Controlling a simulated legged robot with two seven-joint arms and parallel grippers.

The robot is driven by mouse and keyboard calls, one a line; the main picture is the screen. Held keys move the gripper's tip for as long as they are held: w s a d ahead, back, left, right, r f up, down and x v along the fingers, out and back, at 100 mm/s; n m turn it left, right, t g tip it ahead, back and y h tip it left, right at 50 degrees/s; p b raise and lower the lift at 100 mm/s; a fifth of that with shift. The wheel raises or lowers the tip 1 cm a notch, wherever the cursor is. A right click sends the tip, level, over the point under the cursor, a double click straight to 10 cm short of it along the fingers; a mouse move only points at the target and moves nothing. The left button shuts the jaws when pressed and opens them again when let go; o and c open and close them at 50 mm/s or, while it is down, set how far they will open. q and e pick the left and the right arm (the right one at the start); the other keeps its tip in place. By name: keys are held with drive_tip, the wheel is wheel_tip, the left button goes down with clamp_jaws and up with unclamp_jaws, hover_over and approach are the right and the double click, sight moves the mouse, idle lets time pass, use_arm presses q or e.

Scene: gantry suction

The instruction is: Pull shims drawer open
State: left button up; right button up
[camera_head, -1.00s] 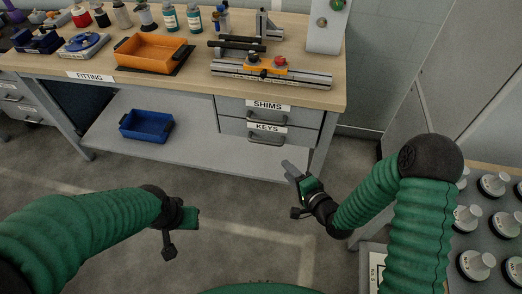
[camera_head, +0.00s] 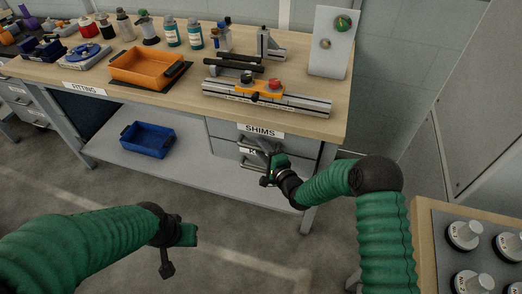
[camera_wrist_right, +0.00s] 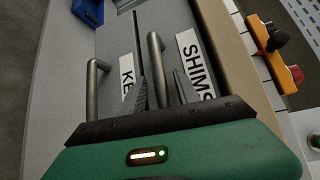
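The shims drawer (camera_head: 222,130) is in the bench's right side, under the top, and looks closed. Its label (camera_head: 260,131) reads SHIMS; it also shows in the right wrist view (camera_wrist_right: 196,66). My right gripper (camera_head: 270,152) is at the drawer fronts. In the right wrist view its fingers (camera_wrist_right: 163,90) are apart, with the shims drawer's grey bar handle (camera_wrist_right: 155,60) between them. I cannot tell whether either finger touches it. My left gripper (camera_head: 188,235) hangs over the floor at lower left, away from the bench; its fingers are not clear.
The keys drawer's handle (camera_wrist_right: 95,85) is close beside my right gripper. A blue bin (camera_head: 148,139) stands on the lower shelf. An orange tray (camera_head: 147,68) and a rail fixture (camera_head: 265,98) are on the bench top.

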drive_tip(key=shift+w+a, duration=0.15)
drive_tip(key=shift+a, duration=0.65)
drive_tip(key=shift+c, duration=1.9)
drive_tip(key=shift+d, duration=0.25)
clamp_jaws()
drive_tip(key=shift+d, duration=0.1)
